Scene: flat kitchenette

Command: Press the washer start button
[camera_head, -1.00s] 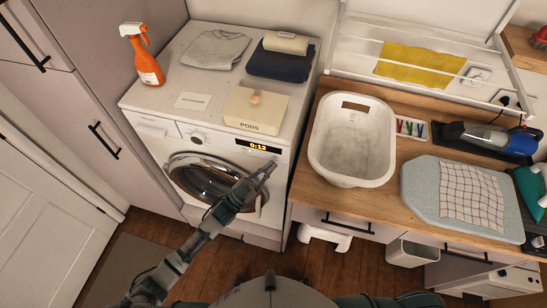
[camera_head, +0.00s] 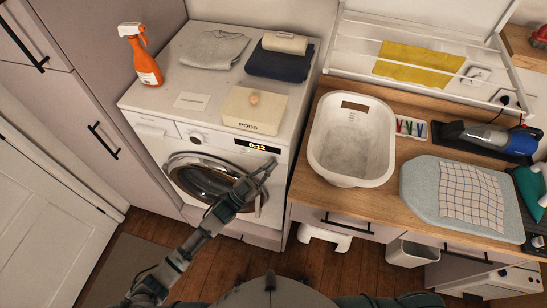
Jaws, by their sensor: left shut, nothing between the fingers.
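The white washer (camera_head: 155,123) stands at the left of the worktop, with its round door (camera_head: 187,178) closed. Its display (camera_head: 257,145) is lit and reads 0:12. A dial (camera_head: 194,136) sits on the panel left of the display. My left gripper (camera_head: 271,165) is shut and empty, just below the right end of the display, in front of the washer's upper right front. I cannot tell whether its tips touch the panel. The start button is not made out; the gripper may hide it. My right gripper is not in view.
On the washer top are an orange spray bottle (camera_head: 146,62), a grey folded garment (camera_head: 215,48), dark folded cloth (camera_head: 278,65) and a PODS box (camera_head: 270,112). A white basket (camera_head: 323,165) stands on the wooden worktop to the right. Wooden floor lies below.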

